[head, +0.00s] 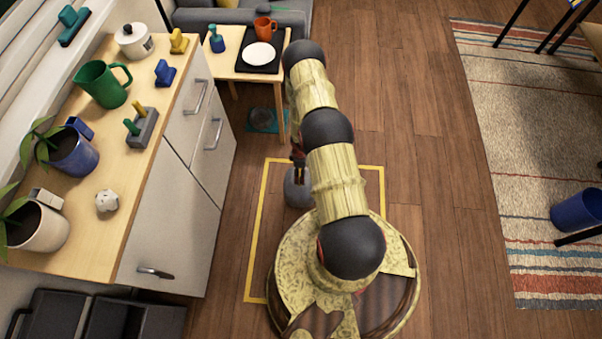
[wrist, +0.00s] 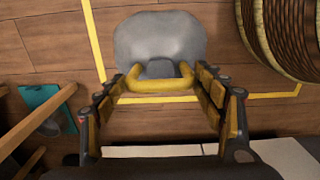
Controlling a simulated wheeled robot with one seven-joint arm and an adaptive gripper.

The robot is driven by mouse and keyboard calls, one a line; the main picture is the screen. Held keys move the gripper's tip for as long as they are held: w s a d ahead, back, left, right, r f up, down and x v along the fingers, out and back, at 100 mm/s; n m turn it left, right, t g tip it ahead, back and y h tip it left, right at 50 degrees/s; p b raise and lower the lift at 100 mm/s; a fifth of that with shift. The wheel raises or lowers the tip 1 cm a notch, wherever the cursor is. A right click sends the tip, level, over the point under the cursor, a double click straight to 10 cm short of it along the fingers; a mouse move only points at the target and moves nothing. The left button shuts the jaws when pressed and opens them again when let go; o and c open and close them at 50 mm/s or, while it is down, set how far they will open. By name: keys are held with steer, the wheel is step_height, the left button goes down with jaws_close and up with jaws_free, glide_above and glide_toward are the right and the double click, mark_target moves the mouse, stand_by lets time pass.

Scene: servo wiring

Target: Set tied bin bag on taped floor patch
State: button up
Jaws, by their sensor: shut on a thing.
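The tied bin bag (head: 297,190) is grey and rounded, partly hidden by my arm in the head view. In the wrist view the bag (wrist: 160,38) shows a yellow tie (wrist: 160,86) across its top, between my fingers. My gripper (head: 298,165) is shut on the bag at this tie, and its fingers (wrist: 160,80) show on both sides. The taped floor patch is a yellow outline (head: 256,225). The bag appears inside its left part, near the back line. I cannot tell whether the bag touches the floor. My arm and base hide much of the patch.
A cabinet (head: 165,235) with a pitcher and plants stands left. A small table (head: 228,62) with a plate and mug is behind. A teal item (head: 265,120) lies on the floor near it. A striped rug (head: 500,130) and blue bin (head: 577,211) are right. Bare floor lies between.

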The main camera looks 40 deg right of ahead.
steer(key=shift+w+d+f+p, duration=0.15)
steer(key=shift+d+f+p, duration=0.05)
steer(key=shift+f+p, duration=0.15)
steer(key=shift+f, duration=0.15)
steer(key=shift+f+b, duration=0.9)
steer(key=shift+f, duration=0.65)
steer(key=o, duration=2.1)
